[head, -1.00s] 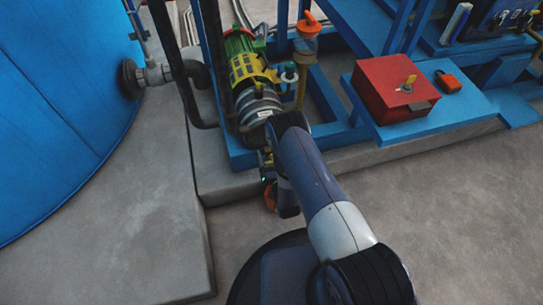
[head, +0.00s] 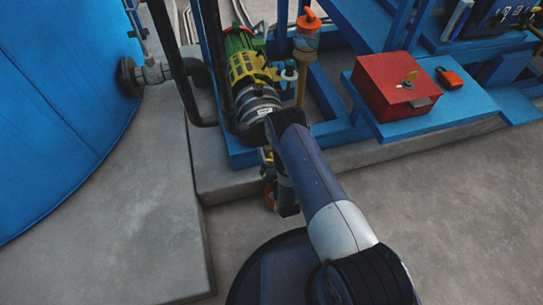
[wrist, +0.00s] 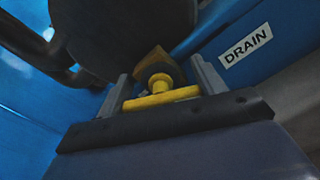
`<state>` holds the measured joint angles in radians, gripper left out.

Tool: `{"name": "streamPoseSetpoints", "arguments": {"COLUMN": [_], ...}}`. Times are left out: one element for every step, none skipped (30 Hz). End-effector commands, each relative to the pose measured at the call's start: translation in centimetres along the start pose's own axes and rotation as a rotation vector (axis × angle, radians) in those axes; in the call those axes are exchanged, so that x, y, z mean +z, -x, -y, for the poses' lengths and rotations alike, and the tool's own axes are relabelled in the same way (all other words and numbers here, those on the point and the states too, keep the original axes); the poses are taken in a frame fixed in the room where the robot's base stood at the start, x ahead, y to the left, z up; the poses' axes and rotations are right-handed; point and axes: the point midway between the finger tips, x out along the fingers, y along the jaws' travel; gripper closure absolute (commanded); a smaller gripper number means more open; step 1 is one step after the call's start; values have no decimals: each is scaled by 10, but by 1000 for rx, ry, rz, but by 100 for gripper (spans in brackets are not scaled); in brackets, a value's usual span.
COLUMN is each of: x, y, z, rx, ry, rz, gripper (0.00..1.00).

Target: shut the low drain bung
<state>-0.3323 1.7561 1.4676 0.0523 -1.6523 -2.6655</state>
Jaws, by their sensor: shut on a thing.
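The drain bung has a yellow T-shaped handle (wrist: 162,98), in the middle of the wrist view. Its crossbar lies slightly tilted, with a short round stem above it. A brass-coloured body (wrist: 155,62) sits behind the stem. My gripper (wrist: 162,82) has one grey finger at each end of the crossbar and is shut on the handle. A white "DRAIN" label (wrist: 246,46) is on the blue beam to the right. In the head view my arm hides most of the bung and the fingers, low at the skid's front edge.
A blue skid frame (head: 335,134) stands on a concrete plinth (head: 232,187). A green and yellow pump (head: 247,65) is above my wrist. A red box (head: 394,82) is to the right. A blue tank (head: 60,100) fills the left. The floor at right is clear.

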Motion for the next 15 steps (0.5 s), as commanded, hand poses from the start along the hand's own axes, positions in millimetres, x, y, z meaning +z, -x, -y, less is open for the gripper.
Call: {"name": "streamPoseSetpoints", "arguments": {"x": [-1,-1,-1,-1,-1,-1,-2,-2,-2,-1,-1,-1,-1,-1,-2], "y": [-1,-1,-1,-1,-1,-1,-1,-1,-1,-1,-1,-1,-1,-1,-1], "z": [1,1,1,1,1,2,2,2,2,2,2,2,2,2,2], "rx": [0,0,1,1,1,0,0,0,0,1,1,1,1,1,1], "ry": [-42,-70,-108,-136,-165,-204,-232,-261,-299,-327,-356,-394,-422,-451,-489], "rz": [2,2,2,3,2,2,2,2,2,2,3,3,3,3,2], "gripper": [57,57,57,57,57,57,57,57,57,57,57,57,57,57,57]}}
